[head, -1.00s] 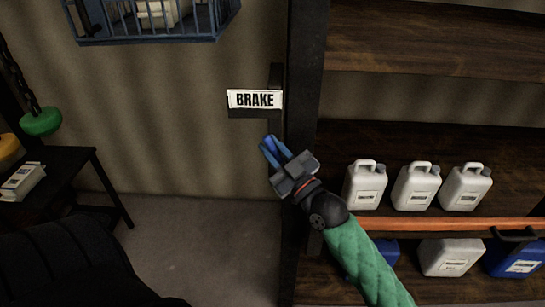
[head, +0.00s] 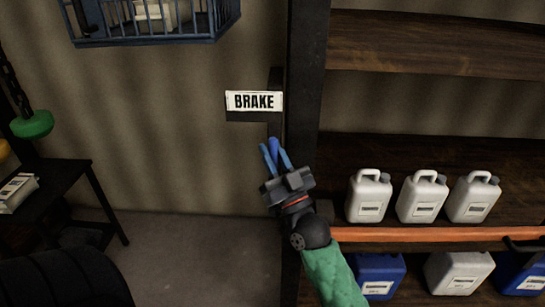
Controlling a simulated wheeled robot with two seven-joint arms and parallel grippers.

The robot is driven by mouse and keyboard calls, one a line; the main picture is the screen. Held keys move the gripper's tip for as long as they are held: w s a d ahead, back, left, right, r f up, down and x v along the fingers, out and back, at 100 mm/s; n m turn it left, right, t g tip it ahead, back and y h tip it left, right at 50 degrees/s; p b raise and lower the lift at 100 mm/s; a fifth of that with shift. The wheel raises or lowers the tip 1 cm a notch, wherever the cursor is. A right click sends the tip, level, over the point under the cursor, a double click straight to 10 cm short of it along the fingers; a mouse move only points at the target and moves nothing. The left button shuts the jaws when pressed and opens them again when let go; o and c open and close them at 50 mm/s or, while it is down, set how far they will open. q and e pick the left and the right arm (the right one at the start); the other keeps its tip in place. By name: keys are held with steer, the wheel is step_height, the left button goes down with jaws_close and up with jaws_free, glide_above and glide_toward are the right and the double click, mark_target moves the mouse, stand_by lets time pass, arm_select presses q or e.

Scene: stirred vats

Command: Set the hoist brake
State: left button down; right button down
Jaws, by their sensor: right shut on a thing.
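A white plate lettered BRAKE (head: 254,101) is fixed on a dark bracket beside the dark upright post. My right gripper (head: 275,152) is just below the plate, in front of the post's left edge, with its blue fingers pointing up. It is shut on a small blue piece between the fingers, which appears to be the brake handle. The fingers hide most of this piece, and how it joins the bracket cannot be made out. My left gripper is not in view.
Shelves at right hold several white jugs (head: 420,197) and blue containers (head: 376,275). A blue cage (head: 150,39) hangs at top left. The floor below the plate is clear.

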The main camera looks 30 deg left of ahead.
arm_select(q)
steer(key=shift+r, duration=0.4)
arm_select(e)
steer(key=c, duration=1.3)
jaws_free()
steer(key=shift+f, duration=0.1)
steer(key=shift+s+d+f, duration=0.1)
steer(key=shift+d+f, duration=0.05)
steer(key=shift+d, duration=0.05)
arm_select(q)
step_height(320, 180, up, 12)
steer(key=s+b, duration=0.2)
steer(key=b, duration=0.1)
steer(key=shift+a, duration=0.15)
arm_select(e)
steer(key=v, duration=0.7)
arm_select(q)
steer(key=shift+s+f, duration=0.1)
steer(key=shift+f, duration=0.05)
arm_select(e)
steer(key=shift+d, duration=0.1)
